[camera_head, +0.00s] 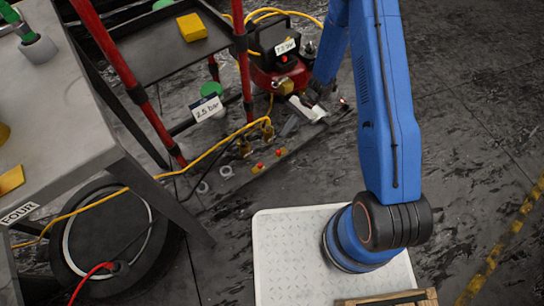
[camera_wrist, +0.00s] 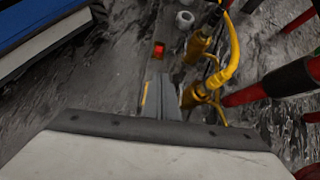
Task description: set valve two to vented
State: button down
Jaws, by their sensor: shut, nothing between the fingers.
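Two brass valve fittings stand side by side on a low strip near the floor, one (camera_head: 267,130) with the yellow hose on it and one (camera_head: 245,148) to its left. In the wrist view they show as an upper fitting (camera_wrist: 198,45) and a nearer one (camera_wrist: 194,94). I cannot read which is valve two or how either is set. Small red-topped yellow pieces (camera_head: 278,152) lie in front; one shows red in the wrist view (camera_wrist: 158,49). My gripper (camera_head: 287,128) is shut and empty, just right of the fittings. Its fingers (camera_wrist: 162,88) point down beside the nearer fitting, seemingly apart from it.
A red-legged cart (camera_head: 160,45) stands behind, with a yellow block (camera_head: 192,27). A red and black compressor (camera_head: 278,50) labelled 7.5 bar is behind my gripper. A 2.5 bar tag (camera_head: 208,107) hangs left. A grey table (camera_head: 60,130) and hose reel (camera_head: 85,245) are left.

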aim_at(262, 164)
jog(key=shift+s+d+f+m, duration=0.15)
jog(key=shift+d+f+m, duration=0.05)
jog(key=shift+f, duration=0.65)
jog(key=shift+s+d+f+m, duration=0.15)
jog(key=shift+d+f+m, duration=0.05)
jog(key=shift+f, duration=0.65)
jog(key=x, duration=1)
jog(key=shift+s+a, duration=0.15)
jog(key=shift+a, duration=0.2)
jog(key=shift+s+a, duration=0.55)
jog(key=shift+a, duration=0.35)
jog(key=shift+s+a, duration=0.35)
jog(key=shift+a, duration=0.2)
